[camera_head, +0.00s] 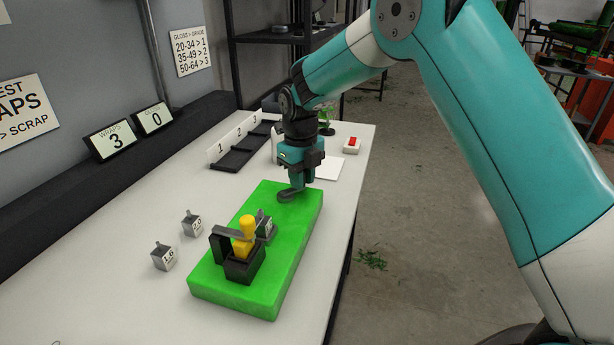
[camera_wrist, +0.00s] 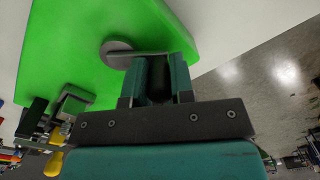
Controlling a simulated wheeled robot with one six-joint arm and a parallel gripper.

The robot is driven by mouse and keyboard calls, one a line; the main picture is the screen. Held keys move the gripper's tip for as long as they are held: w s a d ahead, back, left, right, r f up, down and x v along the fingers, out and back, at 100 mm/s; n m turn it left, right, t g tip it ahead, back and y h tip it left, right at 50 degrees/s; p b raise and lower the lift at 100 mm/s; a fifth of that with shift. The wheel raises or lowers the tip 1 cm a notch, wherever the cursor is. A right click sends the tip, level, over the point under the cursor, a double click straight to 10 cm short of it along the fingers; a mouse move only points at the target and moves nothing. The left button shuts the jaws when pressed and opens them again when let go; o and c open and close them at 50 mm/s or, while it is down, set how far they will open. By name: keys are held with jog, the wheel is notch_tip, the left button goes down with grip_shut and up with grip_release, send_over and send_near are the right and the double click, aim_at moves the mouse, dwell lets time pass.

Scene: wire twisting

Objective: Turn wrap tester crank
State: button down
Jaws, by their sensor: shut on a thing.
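The wrap tester has a bright green base (camera_head: 255,235) on the white table. A grey crank (camera_head: 287,196) with a round hub sits at its far end, and it also shows in the wrist view (camera_wrist: 116,50). My gripper (camera_head: 300,184) points down over the crank and is shut on its outer end. The fingers (camera_wrist: 155,65) hide the part of the crank between them. At the near end of the base stands a black fixture (camera_head: 243,268) with a yellow handle (camera_head: 246,228).
Two grey weights, marked 1.0 (camera_head: 163,256) and 2.0 (camera_head: 191,223), stand left of the base. Displays show "WRAPS 3" (camera_head: 113,139) and 0 (camera_head: 153,118). A numbered black tray (camera_head: 240,155) and a red-button box (camera_head: 352,145) are behind. The table's right edge is close.

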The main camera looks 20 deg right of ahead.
jog(key=shift+s+f, duration=0.15)
jog(key=shift+f, duration=0.05)
dwell(0.4)
jog(key=c, duration=1)
grip_release()
jog(key=shift+a, duration=0.5)
jog(key=shift+d+r+p, duration=0.3)
jog(key=shift+d+r, duration=0.05)
notch_tip(320, 180, up, 2)
jog(key=shift+d+p, duration=0.1)
jog(key=shift+p, duration=0.7)
notch_tip(320, 180, up, 18)
jog(key=p, duration=1.3)
jog(key=shift+f+p, duration=0.25)
jog(key=shift+p, duration=0.15)
notch_tip(320, 180, up, 18)
jog(key=b, duration=0.1)
jog(key=shift+a+f, duration=0.25)
